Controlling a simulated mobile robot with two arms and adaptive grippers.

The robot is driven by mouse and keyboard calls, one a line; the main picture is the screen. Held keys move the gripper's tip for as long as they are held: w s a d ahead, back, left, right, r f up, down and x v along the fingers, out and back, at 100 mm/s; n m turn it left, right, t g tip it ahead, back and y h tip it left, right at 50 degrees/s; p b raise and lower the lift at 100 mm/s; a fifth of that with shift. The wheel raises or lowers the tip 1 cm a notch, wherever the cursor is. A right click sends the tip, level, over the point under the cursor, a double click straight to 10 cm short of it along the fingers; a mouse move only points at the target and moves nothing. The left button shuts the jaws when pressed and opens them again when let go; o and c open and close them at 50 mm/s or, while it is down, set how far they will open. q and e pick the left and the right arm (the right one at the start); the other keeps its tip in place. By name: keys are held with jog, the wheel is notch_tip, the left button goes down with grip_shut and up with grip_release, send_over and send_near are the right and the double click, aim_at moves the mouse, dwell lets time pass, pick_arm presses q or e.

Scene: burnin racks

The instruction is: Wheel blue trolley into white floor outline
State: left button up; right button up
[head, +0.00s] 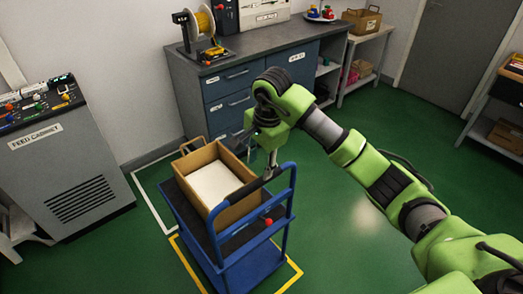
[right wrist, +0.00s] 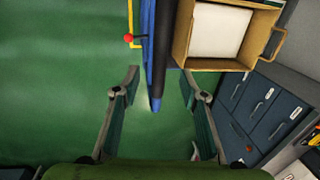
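The blue trolley (head: 245,262) stands on the green floor, carrying an open brown box (head: 240,207) with a white item inside. Its push handle (head: 290,190) is at the right end, with a dark grip. The white floor outline (head: 150,207) shows at the trolley's far left; the trolley hides part of it. My right gripper (head: 270,165) is at the handle. In the right wrist view its fingers (right wrist: 160,75) are apart, with the blue handle (right wrist: 157,88) between them and gaps visible on both sides. My left gripper is not in view.
A yellow floor outline (head: 187,264) lies around the trolley's near end. A grey feed cabinet (head: 70,170) stands at left, and a workbench with blue drawers (head: 228,82) stands behind. Green floor is clear to the right, beneath my right arm.

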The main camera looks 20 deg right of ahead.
aim_at(257, 181)
jog(key=f, duration=0.2)
jog(key=f+p, duration=0.1)
jog(key=f, duration=0.2)
jog(key=w+f+p, duration=0.1)
jog(key=f, duration=0.2)
jog(key=shift+w+a+f, duration=0.1)
jog(key=shift+a+f, duration=0.15)
jog(key=shift+a, duration=0.05)
grip_shut()
jog(key=shift+w, duration=0.1)
